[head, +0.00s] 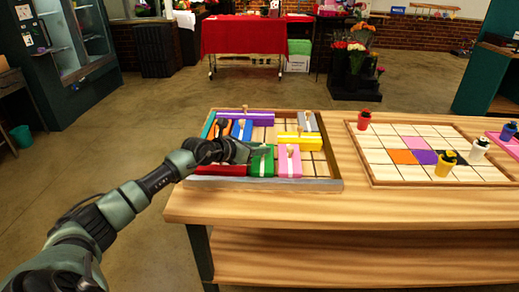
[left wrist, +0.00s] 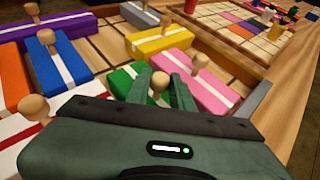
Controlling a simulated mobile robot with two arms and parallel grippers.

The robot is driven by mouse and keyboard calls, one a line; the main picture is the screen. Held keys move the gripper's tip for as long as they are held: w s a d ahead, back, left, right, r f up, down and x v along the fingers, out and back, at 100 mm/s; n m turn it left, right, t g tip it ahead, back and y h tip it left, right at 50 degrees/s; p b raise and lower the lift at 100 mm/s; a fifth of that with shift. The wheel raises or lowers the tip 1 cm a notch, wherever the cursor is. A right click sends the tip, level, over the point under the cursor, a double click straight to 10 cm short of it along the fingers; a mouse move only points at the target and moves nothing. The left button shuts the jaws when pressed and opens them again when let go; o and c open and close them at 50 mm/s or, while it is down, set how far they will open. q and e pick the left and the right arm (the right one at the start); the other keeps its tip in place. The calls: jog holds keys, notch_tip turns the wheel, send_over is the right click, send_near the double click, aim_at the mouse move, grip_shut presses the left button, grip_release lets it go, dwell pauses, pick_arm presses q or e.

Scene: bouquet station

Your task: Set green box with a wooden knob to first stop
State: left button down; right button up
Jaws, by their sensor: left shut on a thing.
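The green box (head: 262,169) with a white stripe and a wooden knob lies in the front row of the wooden tray (head: 325,185), between the red box on its left and the pink box on its right. My left gripper (head: 262,154) reaches over the tray and is shut on this box's knob. In the left wrist view the knob (left wrist: 158,82) stands between the two fingers of the left gripper (left wrist: 161,76), and part of the green box (left wrist: 121,81) shows beside them. My right gripper is not in view.
Around it in the tray are the pink box (head: 290,168), red box (head: 220,171), yellow box (head: 290,143), purple box (head: 258,117) and grey box (head: 307,121). Bare grid shows at the front right and in the middle. A second board (head: 385,172) with small flower pots lies to the right.

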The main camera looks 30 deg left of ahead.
pick_arm(q)
jog(key=c, duration=1.3)
grip_release()
jog(key=shift+s+d+f, duration=0.15)
jog(key=shift+d, duration=0.05)
jog(key=shift+o, duration=0.2)
jog(key=shift+s+a, duration=0.1)
jog(key=b+v, duration=0.1)
jog(key=v, duration=0.5)
jog(key=shift+s+a, duration=0.15)
jog(key=shift+s, duration=0.15)
jog(key=shift+s+r, duration=0.45)
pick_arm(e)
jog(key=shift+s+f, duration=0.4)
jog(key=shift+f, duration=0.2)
